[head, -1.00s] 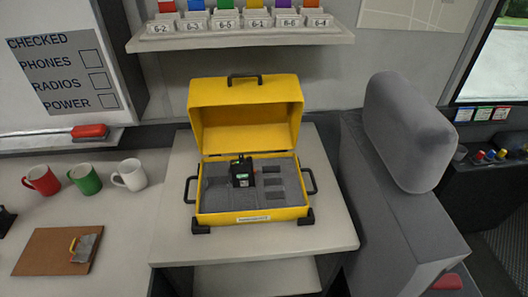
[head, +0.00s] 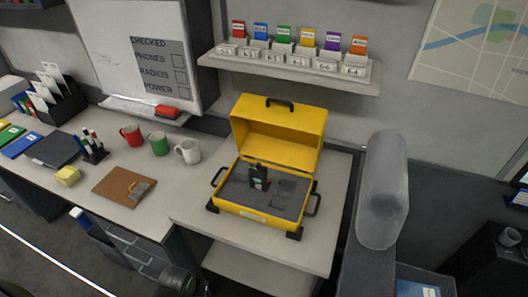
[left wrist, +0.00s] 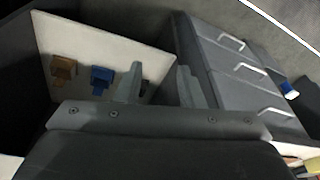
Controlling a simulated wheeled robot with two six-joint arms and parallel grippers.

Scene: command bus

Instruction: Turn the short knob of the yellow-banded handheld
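A black handheld (head: 259,177) stands upright in the grey foam of the open yellow case (head: 255,212). It is too small to make out a yellow band or its knobs. A grey item with a yellow loop (head: 138,188) lies on a brown mat (head: 113,190) on the left desk; I cannot tell what it is. In the left wrist view my left gripper (left wrist: 160,88) has its two fingers apart, with nothing clearly held between them. It is away from the case, facing a pale panel and drawers. My right gripper is in neither view.
Red (head: 131,135), green (head: 158,143) and white (head: 187,151) mugs stand left of the case. A grey seat (head: 383,190) is close on its right. A shelf (head: 290,72) with tagged holders hangs above. The pale panel (left wrist: 105,50) bears a brown and a blue piece.

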